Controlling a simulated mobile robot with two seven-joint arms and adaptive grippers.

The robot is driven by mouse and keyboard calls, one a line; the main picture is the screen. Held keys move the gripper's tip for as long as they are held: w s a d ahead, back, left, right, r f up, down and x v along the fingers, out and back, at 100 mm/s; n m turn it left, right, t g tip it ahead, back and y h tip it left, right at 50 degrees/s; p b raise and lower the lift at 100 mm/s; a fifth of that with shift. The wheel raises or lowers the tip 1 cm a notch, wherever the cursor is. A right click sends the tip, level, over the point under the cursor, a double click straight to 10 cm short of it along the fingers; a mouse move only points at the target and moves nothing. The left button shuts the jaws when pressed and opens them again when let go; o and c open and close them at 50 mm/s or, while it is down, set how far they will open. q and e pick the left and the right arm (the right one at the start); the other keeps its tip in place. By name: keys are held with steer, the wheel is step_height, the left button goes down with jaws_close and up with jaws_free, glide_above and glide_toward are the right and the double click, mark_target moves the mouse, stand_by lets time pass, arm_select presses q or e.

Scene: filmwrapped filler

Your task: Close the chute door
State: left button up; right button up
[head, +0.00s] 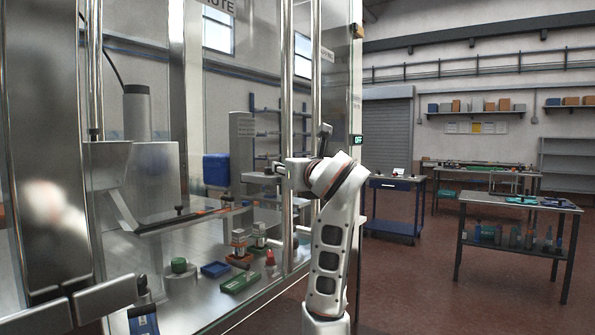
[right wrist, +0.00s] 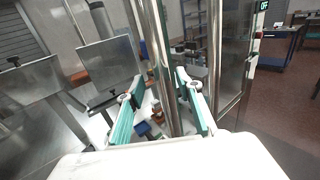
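The chute door seems to be a clear framed panel (head: 342,95) on the tall machine front, under a partly cut-off sign ending in "UTE" (head: 218,9). Upright shiny bars (head: 316,70) run along its front; they also show in the right wrist view (right wrist: 166,60). I cannot tell how far the door stands open. My right gripper (head: 280,172) is at the bars, at about mid-height. In the right wrist view its two teal-padded fingers (right wrist: 160,82) are apart, with an upright bar showing between them and visible gaps beside it. Contact cannot be told. My left gripper is not in view.
Inside the machine are a green block (head: 240,282), a blue tray (head: 215,269) and other small parts on a metal deck. A blue cart (head: 393,208) and a workbench (head: 518,203) stand at the right. Red floor between them is clear.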

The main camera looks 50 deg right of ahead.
steer(key=v, duration=0.8)
steer(key=shift+a, duration=0.2)
steer(key=shift+d, duration=0.1)
